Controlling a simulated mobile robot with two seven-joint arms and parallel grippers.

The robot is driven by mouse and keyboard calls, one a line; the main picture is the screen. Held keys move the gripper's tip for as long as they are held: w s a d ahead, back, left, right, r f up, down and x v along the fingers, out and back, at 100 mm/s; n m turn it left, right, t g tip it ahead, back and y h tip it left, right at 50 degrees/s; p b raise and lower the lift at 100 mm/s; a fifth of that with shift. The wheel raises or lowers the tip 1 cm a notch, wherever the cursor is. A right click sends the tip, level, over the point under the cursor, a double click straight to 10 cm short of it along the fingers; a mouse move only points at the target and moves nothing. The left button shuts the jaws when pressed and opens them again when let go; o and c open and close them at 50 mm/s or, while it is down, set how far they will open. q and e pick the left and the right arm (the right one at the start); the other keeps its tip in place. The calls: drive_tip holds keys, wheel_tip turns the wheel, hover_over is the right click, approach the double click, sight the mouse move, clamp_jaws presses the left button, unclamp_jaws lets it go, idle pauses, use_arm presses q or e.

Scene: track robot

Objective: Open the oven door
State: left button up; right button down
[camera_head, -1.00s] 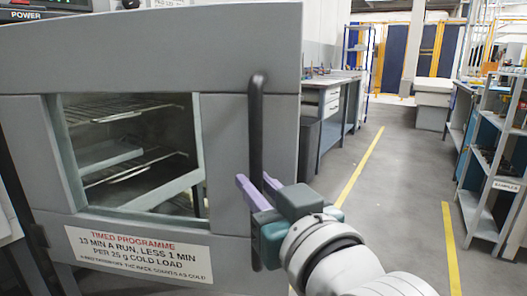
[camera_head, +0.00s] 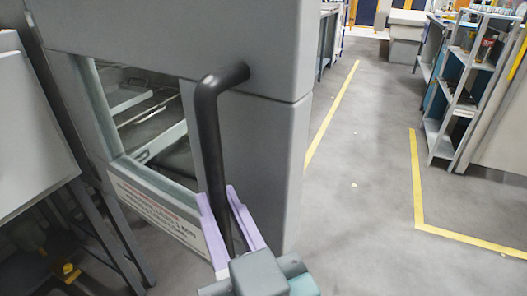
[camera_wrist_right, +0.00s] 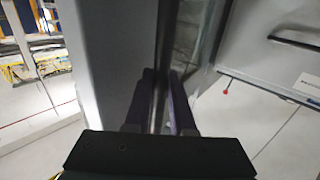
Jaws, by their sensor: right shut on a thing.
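The grey oven door (camera_head: 247,170) has a window (camera_head: 150,125) on its left side and a red and white label (camera_head: 160,215) below it. I see no clear gap at its edge. A black bar handle (camera_head: 211,140) runs down its right part. My right gripper (camera_head: 228,215) has its two purple fingers around the lower part of the handle, shut on it. My left gripper is not in view.
A grey panel on dark legs (camera_head: 35,130) stands close on the left. Open grey floor (camera_head: 365,170) with yellow lines lies to the right of the oven. A metal shelf rack (camera_head: 465,85) stands farther right.

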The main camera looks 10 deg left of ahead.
drive_tip(key=shift+f, duration=0.1)
drive_tip(key=c, duration=0.8)
unclamp_jaws()
drive_tip(key=shift+a, duration=0.15)
drive_tip(key=shift+o, duration=0.2)
drive_tip(key=shift+s+d, duration=0.3)
drive_tip(key=p+v, duration=0.1)
drive_tip(key=v, duration=0.8)
drive_tip(key=shift+p, duration=0.4)
